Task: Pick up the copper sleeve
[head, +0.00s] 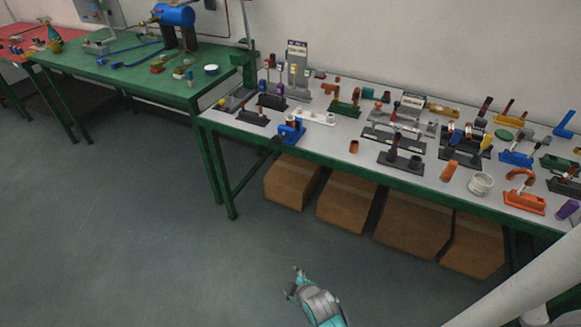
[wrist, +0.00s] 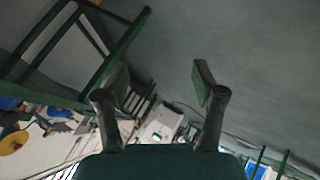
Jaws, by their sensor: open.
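A small brown-copper cylinder, which looks like the copper sleeve (head: 354,146), stands near the front edge of the grey-topped bench (head: 330,150) in the head view. My gripper (head: 293,281) is low at the bottom middle of the head view, over the floor in front of the bench and well apart from the sleeve. In the wrist view my gripper (wrist: 160,85) has its two fingers spread, with nothing between them. I cannot make out the sleeve in the wrist view.
A blue fixture (head: 291,132) stands left of the sleeve, and a black-based fixture (head: 400,158) stands to its right. An orange cylinder (head: 449,170) and a white ring (head: 480,185) are farther right. Cardboard boxes (head: 347,203) sit under the bench. The floor in front is clear.

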